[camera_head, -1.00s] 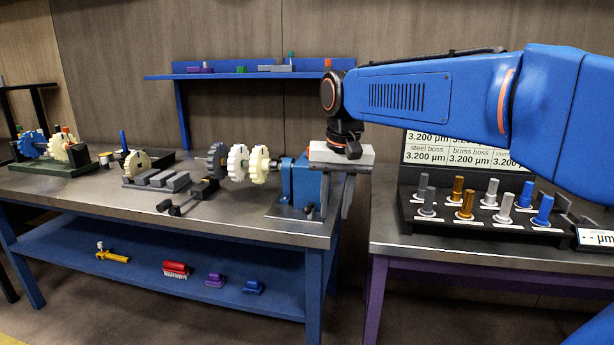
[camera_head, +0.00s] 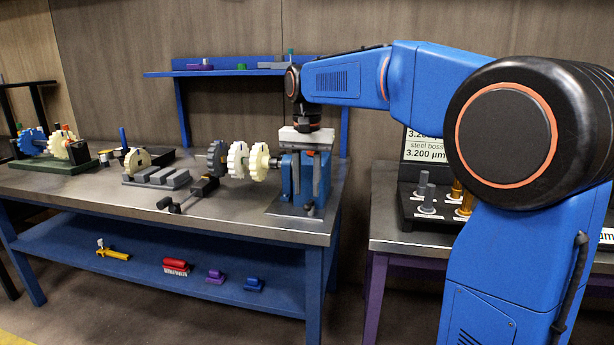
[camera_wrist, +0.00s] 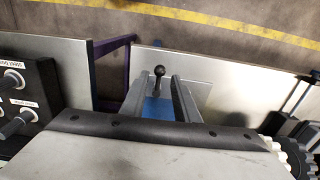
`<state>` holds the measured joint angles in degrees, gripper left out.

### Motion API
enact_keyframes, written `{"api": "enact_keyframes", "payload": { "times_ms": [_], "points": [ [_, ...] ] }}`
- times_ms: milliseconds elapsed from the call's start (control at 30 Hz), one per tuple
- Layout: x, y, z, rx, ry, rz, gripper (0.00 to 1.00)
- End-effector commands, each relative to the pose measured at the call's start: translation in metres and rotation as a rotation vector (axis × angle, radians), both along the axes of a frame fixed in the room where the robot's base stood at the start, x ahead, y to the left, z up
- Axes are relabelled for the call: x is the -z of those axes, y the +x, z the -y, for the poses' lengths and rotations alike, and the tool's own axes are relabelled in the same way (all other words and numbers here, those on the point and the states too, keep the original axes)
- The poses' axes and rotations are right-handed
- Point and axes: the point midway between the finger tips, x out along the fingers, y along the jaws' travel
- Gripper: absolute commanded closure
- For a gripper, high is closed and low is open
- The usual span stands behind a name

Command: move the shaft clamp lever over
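The shaft clamp is a blue block (camera_head: 287,180) at the right end of the bench, on a grey plate. Its lever (camera_wrist: 159,76) is a short rod with a black ball knob, seen beyond the block in the wrist view. The knob also shows low at the clamp's front in the head view (camera_head: 309,206). My gripper (camera_head: 307,190) points down over the clamp. Its two grey fingers (camera_wrist: 160,82) are apart, with the lever appearing between them in the wrist view. Nothing is held. Whether a finger touches the lever or block cannot be told.
Cream gears (camera_head: 238,160) on a shaft lie left of the clamp. Grey blocks (camera_head: 160,178) and a black-handled tool (camera_head: 185,197) lie further left. A black rack of pegs (camera_head: 408,206) stands on the right-hand table, across a gap. A blue shelf (camera_head: 230,73) stands behind.

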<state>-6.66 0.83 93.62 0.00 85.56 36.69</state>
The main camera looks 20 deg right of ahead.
Motion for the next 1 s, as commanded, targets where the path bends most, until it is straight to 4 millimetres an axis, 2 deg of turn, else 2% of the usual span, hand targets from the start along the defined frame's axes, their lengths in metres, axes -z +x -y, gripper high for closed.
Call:
{"api": "enact_keyframes", "payload": {
  "times_ms": [300,567,667,833,1000],
  "points": [
    [0.035,0.0,0.0,0.0,0.0,-0.001,0.72],
    [0.047,0.0,0.0,0.0,0.0,0.0,0.72],
    [0.046,0.0,0.0,0.0,0.0,0.0,0.95],
    [0.046,0.0,0.001,-0.01,0.0,0.0,0.95],
    [0.046,-0.004,0.007,-0.14,0.0,0.001,0.95]
  ]
}}
